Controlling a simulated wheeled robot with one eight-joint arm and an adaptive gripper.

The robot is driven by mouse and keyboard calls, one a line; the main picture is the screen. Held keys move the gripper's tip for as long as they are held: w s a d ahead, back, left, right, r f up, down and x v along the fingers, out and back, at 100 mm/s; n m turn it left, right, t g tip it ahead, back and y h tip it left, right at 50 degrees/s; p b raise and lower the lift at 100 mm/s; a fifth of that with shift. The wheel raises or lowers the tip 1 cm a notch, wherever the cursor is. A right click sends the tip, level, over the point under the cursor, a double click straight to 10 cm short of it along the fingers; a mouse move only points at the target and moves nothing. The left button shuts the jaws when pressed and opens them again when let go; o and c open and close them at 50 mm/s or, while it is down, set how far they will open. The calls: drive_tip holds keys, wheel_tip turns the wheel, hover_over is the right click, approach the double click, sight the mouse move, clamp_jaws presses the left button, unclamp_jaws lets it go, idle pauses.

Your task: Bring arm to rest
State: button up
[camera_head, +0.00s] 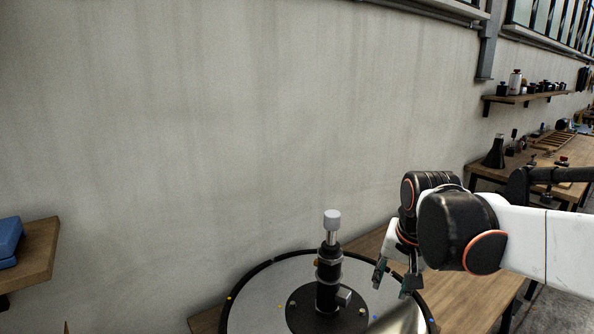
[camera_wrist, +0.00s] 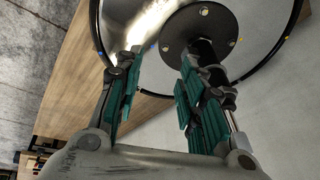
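My arm reaches in from the right in the head view. My gripper (camera_head: 394,283) hangs low over the right part of a round disc, to the right of an upright black post. In the wrist view my gripper (camera_wrist: 158,58) has its two teal-padded fingers well apart, with nothing between them. The black post (camera_head: 328,272) has a silver rod and a grey cap on top. In the wrist view the post (camera_wrist: 204,48) is partly hidden behind the right finger; I cannot tell whether they touch.
The round metal disc (camera_head: 262,291) with a dark rim lies on a wooden bench (camera_head: 462,296) against a bare wall. A wooden shelf corner with a blue box (camera_head: 9,242) is at left. A wall shelf (camera_head: 528,97) with bottles and another bench (camera_head: 487,170) stand at right.

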drive_tip(key=s+f+n+t, duration=0.2)
drive_tip(key=s+n, duration=0.3)
drive_tip(key=s, duration=1.1)
drive_tip(key=shift+f+t, duration=0.2)
drive_tip(key=shift+t, duration=0.4)
